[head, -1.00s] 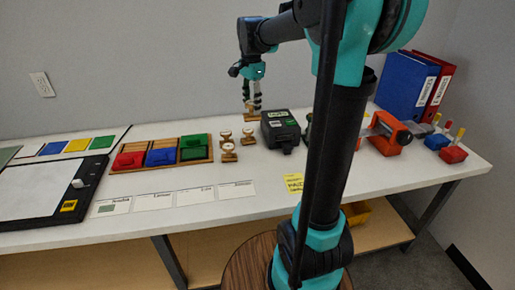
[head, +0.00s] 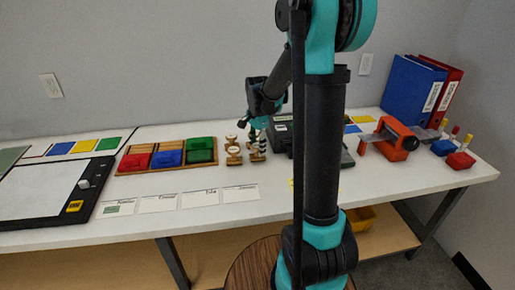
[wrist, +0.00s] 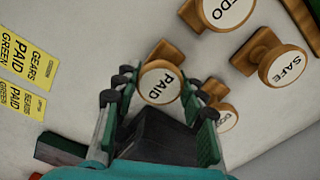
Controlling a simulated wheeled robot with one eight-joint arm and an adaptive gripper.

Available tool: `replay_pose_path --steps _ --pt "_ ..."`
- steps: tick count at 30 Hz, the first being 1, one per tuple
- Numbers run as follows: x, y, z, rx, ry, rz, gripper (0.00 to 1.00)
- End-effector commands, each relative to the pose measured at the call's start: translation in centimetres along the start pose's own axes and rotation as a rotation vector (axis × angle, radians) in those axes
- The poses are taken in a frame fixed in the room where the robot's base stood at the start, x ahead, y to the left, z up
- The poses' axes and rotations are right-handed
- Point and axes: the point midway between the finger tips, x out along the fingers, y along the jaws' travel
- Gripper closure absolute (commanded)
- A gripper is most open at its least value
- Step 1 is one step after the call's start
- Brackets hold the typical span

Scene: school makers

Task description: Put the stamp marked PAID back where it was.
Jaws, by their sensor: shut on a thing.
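The stamp marked PAID (wrist: 160,82) has a round white label and a wooden body. In the wrist view it sits between the two fingers of my gripper (head: 258,143), which is shut on it. In the head view my gripper is low over the table, among the wooden stamps. Other stamps are close around it: one marked SAFE (wrist: 282,66), one whose label ends in DO (wrist: 228,12), and one partly hidden by a finger (wrist: 228,118). I cannot tell whether the PAID stamp touches the table.
A wooden tray (head: 126,172) with red, blue and green pads stands left of the stamps. White cards (head: 199,199) lie in front. A black case (head: 280,134) is just right, partly behind my arm. Yellow notes (wrist: 25,60) lie beside the gripper. An orange tool (head: 397,142) stands farther right.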

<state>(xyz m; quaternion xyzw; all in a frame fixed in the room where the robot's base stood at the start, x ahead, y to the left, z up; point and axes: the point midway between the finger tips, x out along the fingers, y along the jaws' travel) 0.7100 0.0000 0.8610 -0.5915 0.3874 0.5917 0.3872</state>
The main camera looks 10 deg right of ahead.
Motion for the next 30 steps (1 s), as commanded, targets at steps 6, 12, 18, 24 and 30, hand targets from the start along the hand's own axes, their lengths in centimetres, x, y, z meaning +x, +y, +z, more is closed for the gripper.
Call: replay_pose_path --steps 6,12,18,24,30 --pt "0.46 0.02 0.01 0.000 0.000 0.000 0.89" --pt "0.66 0.01 0.00 0.000 0.000 0.000 0.89" --pt "0.68 0.01 0.01 0.000 0.000 0.000 0.39" --pt "0.68 0.01 0.01 0.000 0.000 0.000 0.39" --pt "0.08 0.02 0.01 0.000 0.000 0.000 0.39"
